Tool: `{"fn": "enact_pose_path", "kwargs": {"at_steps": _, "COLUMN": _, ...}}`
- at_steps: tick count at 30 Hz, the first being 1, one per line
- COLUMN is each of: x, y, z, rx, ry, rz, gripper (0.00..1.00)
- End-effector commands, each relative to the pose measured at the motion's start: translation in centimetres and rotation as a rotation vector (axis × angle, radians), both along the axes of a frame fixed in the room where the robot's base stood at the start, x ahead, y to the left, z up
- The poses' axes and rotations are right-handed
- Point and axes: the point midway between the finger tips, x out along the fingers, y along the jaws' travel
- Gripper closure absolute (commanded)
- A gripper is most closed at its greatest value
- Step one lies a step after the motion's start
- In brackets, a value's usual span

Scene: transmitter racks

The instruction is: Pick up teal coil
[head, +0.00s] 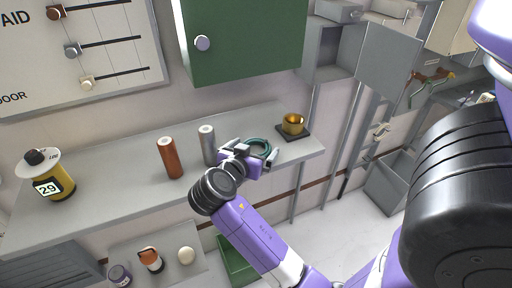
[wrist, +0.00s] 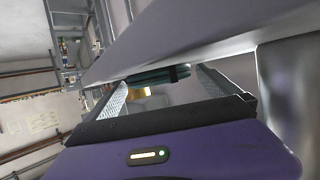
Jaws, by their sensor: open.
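The teal coil (head: 260,147) lies on the grey shelf, toward its right end, in the head view. My gripper (head: 246,153) is at the coil's left side, low over the shelf, and hides part of it. In the wrist view the teal coil (wrist: 158,76) shows as a dark teal band with a black strap, between the two fingers of my gripper (wrist: 160,90). The jaws are open. I cannot tell whether either finger touches the coil.
A silver cylinder (head: 207,145) stands close left of my gripper, with a copper cylinder (head: 170,158) beyond it. A gold cup (head: 293,123) sits on a dark base (head: 293,134) right of the coil. A green cabinet (head: 245,45) hangs above the shelf (head: 110,175).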

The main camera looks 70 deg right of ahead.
Motion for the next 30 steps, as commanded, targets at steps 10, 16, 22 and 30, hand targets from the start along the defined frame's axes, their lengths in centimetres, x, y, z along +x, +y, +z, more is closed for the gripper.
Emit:
{"fn": "enact_pose_path", "kwargs": {"at_steps": 10, "x": 0.0, "y": 0.0, "z": 0.0, "rx": 0.000, "ry": 0.000, "rz": 0.000, "gripper": 0.37}}
{"fn": "enact_pose_path", "kwargs": {"at_steps": 16, "x": 0.0, "y": 0.0, "z": 0.0, "rx": -0.001, "ry": -0.001, "rz": 0.000, "gripper": 0.66}}
{"fn": "enact_pose_path", "kwargs": {"at_steps": 22, "x": 0.0, "y": 0.0, "z": 0.1, "rx": -0.001, "ry": -0.001, "rz": 0.000, "gripper": 0.67}}
{"fn": "enact_pose_path", "kwargs": {"at_steps": 30, "x": 0.1, "y": 0.0, "z": 2.1, "rx": -0.002, "ry": -0.006, "rz": 0.000, "gripper": 0.67}}
